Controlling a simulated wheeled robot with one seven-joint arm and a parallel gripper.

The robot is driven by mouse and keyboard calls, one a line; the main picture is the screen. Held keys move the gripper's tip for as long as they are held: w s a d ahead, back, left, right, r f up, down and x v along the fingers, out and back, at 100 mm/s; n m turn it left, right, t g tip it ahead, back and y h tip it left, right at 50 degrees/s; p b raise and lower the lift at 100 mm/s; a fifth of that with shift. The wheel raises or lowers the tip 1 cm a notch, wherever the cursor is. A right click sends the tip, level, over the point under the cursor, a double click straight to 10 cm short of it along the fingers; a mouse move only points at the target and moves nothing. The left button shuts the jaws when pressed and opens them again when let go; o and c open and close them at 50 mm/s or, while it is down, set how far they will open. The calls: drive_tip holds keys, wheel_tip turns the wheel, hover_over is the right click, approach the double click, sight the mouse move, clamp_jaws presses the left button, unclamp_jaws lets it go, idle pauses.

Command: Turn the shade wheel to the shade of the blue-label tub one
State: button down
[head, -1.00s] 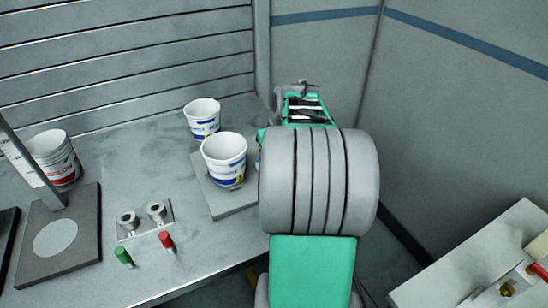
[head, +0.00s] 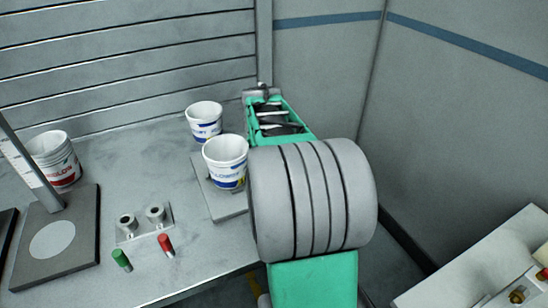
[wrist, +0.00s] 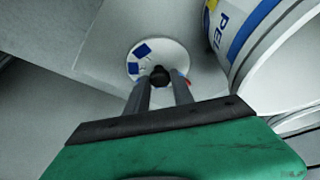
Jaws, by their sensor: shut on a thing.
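The shade wheel (wrist: 170,50) is a small white disc in the wrist view, with two blue patches on its left side and a bit of red at its right edge. My gripper (wrist: 160,82) is shut on the dark knob (wrist: 160,73) at the wheel's middle. In the head view my arm hides the wheel and the gripper. A white tub with a blue label (head: 226,162) stands upright on a grey plate, just left of my arm. Its side also shows close at the right in the wrist view (wrist: 240,30). Another blue-label tub (head: 205,122) stands behind it.
A red-label tub (head: 55,160) stands at the left behind a grey post (head: 32,165) on a dark base (head: 75,245). A small plate with two sockets (head: 142,220) lies in front, with a green peg (head: 121,260) and a red peg (head: 166,245). A wall bounds the right.

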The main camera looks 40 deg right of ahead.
idle(0.3)
drive_tip(key=c, duration=1.1)
unclamp_jaws()
drive_tip(key=shift+r, duration=0.1)
drive_tip(key=v, duration=0.7)
drive_tip(key=shift+r, duration=0.25)
drive_tip(key=shift+s+a, duration=0.1)
